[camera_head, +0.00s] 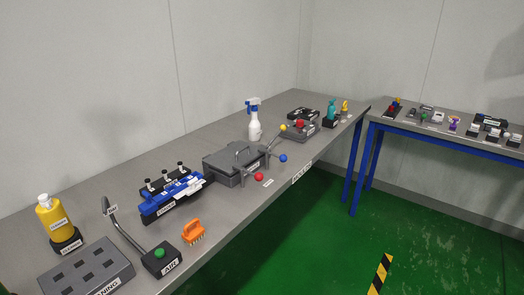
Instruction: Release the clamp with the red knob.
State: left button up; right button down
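A red knob (259,176) shows at the front of a dark grey lidded box (222,168) near the middle of the long bench. A blue knob (283,158) and a yellow knob (283,127) stick out on thin levers at the box's right side. The red knob's lever and clamp are too small to make out clearly, so I cannot tell whether it is closed. Another red, round knob (300,124) sits on a grey unit farther back. Neither of my grippers is in view.
The grey bench (130,175) also carries a yellow bottle (54,218), a blue rack (172,196), an orange brush (193,231), a green-button box (161,258) and a white spray bottle (254,122). A second bench (455,136) stands right. Green floor between them is open.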

aim_at(258, 176)
jog(key=i+l+u, duration=0.1)
jog(key=i+l, duration=0.3)
jog(key=i+l+u, duration=0.15)
jog(key=i+l, duration=0.2)
jog(key=i+l+u, duration=0.1)
jog(key=i+l, duration=0.25)
jog(key=l, duration=0.25)
jog(key=i+l+u, duration=0.15)
jog(key=i+l, duration=0.2)
jog(key=l, duration=0.15)
